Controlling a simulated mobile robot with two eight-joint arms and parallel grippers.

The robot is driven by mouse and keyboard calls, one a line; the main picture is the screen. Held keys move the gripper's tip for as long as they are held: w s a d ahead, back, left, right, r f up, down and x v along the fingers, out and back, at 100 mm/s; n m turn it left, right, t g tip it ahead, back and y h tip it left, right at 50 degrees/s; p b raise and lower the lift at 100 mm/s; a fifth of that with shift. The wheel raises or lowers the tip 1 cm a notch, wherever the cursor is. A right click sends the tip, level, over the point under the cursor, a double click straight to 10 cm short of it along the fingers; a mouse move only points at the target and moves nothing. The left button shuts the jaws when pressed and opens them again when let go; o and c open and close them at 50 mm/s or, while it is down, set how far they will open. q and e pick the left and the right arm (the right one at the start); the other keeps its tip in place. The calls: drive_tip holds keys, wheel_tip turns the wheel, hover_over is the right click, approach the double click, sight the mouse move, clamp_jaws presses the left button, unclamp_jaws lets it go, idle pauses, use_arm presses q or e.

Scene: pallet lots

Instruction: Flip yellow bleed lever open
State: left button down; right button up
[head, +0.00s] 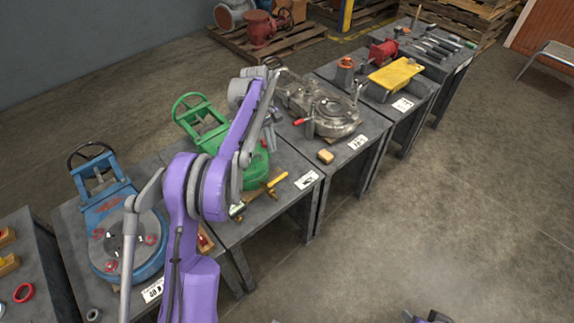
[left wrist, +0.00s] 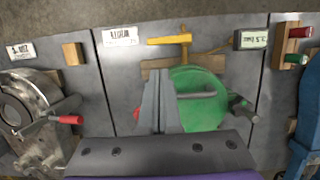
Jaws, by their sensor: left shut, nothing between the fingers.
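The yellow bleed lever (head: 277,181) lies across brass fittings at the front of the table with the green valve (head: 257,167). In the left wrist view the yellow lever (left wrist: 168,40) runs sideways from a brass stem, above the green valve body (left wrist: 200,98). My left gripper (head: 271,138) is above the back of this table, pointing down; my arm hides part of the green valve. In the left wrist view its grey fingers (left wrist: 166,82) are together and empty, over the green valve's edge and apart from the lever. Only a dark and purple part of my right arm shows at the bottom edge.
A blue valve (head: 104,215) stands on the table to the left. A metal casting (head: 325,108) with a red-tipped handle and a wooden block (head: 325,156) are on the table to the right. A yellow-covered part (head: 396,75) is farther off. The floor in front is clear.

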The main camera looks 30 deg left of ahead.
sight(283, 175)
use_arm(q)
drive_tip(key=shift+s, duration=0.15)
drive_tip(key=w+x, duration=0.1)
drive_tip(key=x, duration=0.9)
drive_tip(key=shift+s+b, duration=0.35)
drive_tip(key=shift+s, duration=0.1)
drive_tip(key=shift+d+m, duration=0.5)
drive_tip(key=shift+m, duration=0.4)
drive_tip(key=m, duration=0.1)
drive_tip(key=d+m+g+b, duration=0.1)
drive_tip(key=shift+s+d+m+y, duration=0.1)
drive_tip(key=shift+d+m+y, duration=0.1)
drive_tip(key=shift+m+y, duration=0.1)
drive_tip(key=s+d+m+y, duration=0.1)
drive_tip(key=m, duration=0.2)
drive_tip(key=s+d+m+b, duration=0.1)
drive_tip(key=m, duration=0.3)
drive_tip(key=s+d+m+y+b, duration=0.1)
drive_tip(key=s+d+m, duration=0.1)
drive_tip(key=m, duration=0.2)
drive_tip(key=shift+g+y, duration=0.3)
drive_tip(key=shift+g, duration=0.1)
drive_tip(key=shift+a, duration=0.15)
